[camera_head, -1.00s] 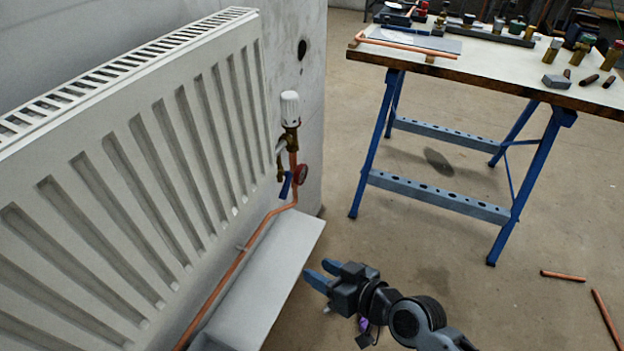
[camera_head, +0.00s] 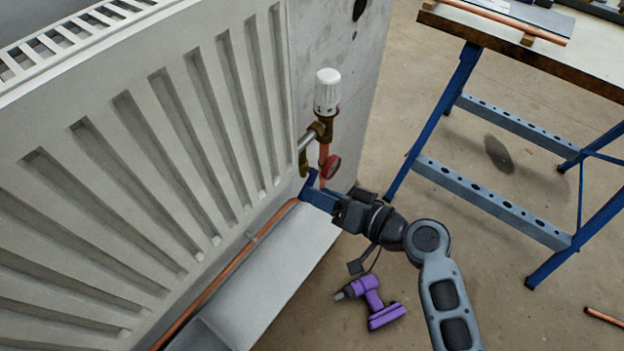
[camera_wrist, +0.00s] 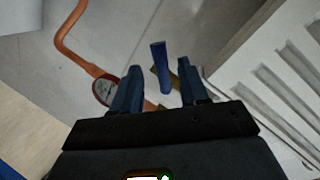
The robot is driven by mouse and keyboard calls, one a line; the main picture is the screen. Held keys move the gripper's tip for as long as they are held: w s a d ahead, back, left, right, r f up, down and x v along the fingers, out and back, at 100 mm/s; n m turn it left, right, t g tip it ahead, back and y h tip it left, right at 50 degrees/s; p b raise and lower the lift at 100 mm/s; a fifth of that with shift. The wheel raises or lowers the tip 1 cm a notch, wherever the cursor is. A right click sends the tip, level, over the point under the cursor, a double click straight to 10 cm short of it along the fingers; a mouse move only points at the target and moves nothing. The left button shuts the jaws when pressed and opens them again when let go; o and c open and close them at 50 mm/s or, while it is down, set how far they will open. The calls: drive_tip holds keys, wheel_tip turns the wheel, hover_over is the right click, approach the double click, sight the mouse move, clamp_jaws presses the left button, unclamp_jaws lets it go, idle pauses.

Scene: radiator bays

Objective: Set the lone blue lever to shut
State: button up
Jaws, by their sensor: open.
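The lone blue lever (camera_head: 311,177) is at the brass valve fitting below the radiator's right end; my fingers partly hide it in the head view. In the wrist view the blue lever (camera_wrist: 161,70) shows between my fingers, in front of a brass part. My gripper (camera_head: 306,196) has blue fingers and is at the lever, low beside the pipe. In the wrist view my gripper (camera_wrist: 158,77) is open, with one finger on each side of the lever. I see gaps at both sides there; I cannot tell how deep the lever sits between the fingers.
A red round handle (camera_head: 331,167) is close by on the copper pipe (camera_head: 230,270), under a white thermostat head (camera_head: 327,91). The radiator (camera_head: 150,160) fills the left. A workbench (camera_head: 560,62) stands right. A purple drill (camera_head: 372,300) lies on the floor.

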drive_tip(key=x, duration=0.6)
drive_tip(key=shift+a, duration=0.15)
clamp_jaws()
idle(0.4)
